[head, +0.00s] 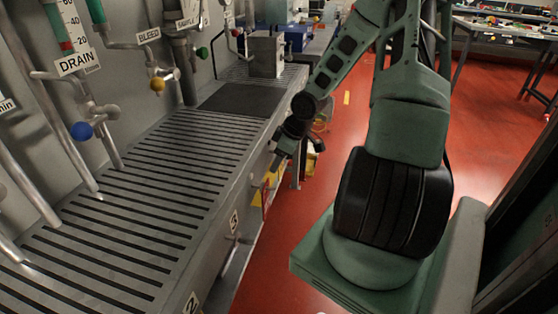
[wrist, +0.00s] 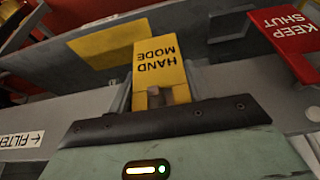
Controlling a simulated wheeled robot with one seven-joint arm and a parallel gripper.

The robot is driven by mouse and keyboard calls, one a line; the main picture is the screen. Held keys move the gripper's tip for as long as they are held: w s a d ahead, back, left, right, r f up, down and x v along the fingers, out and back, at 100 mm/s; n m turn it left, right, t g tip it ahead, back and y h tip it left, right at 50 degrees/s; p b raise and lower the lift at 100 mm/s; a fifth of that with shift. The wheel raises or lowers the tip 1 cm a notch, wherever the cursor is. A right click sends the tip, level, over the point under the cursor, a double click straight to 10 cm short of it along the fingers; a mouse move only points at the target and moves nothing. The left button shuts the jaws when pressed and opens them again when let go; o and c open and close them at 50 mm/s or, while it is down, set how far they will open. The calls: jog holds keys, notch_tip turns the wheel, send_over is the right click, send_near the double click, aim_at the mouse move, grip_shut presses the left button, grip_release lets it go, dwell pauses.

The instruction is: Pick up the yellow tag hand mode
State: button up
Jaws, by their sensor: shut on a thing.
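The yellow tag (wrist: 157,62) reads HAND MODE, upside down in the wrist view. My gripper (wrist: 160,97) is shut on its near end, and the tag projects beyond the jaws. In the head view my gripper (head: 277,163) is low beside the front of the grey slatted bench. A small patch of yellow shows just below it there, too small to read. I cannot tell whether the tag still touches anything behind it.
A red KEEP SHUT tag (wrist: 290,40) is close by on the right in the wrist view. A plain yellow piece (wrist: 105,45) lies behind the held tag. The slatted bench (head: 165,170) runs along the left; the red floor (head: 300,230) is mostly open.

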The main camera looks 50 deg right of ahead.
jog(key=s+d+p, duration=0.2)
jog(key=s+d, duration=0.1)
jog(key=s, duration=0.5)
jog(key=s+d+p, duration=0.2)
jog(key=s+d, duration=0.2)
jog(key=s, duration=0.4)
jog(key=shift+s+r+p, duration=0.25)
jog(key=shift+s+p, duration=0.1)
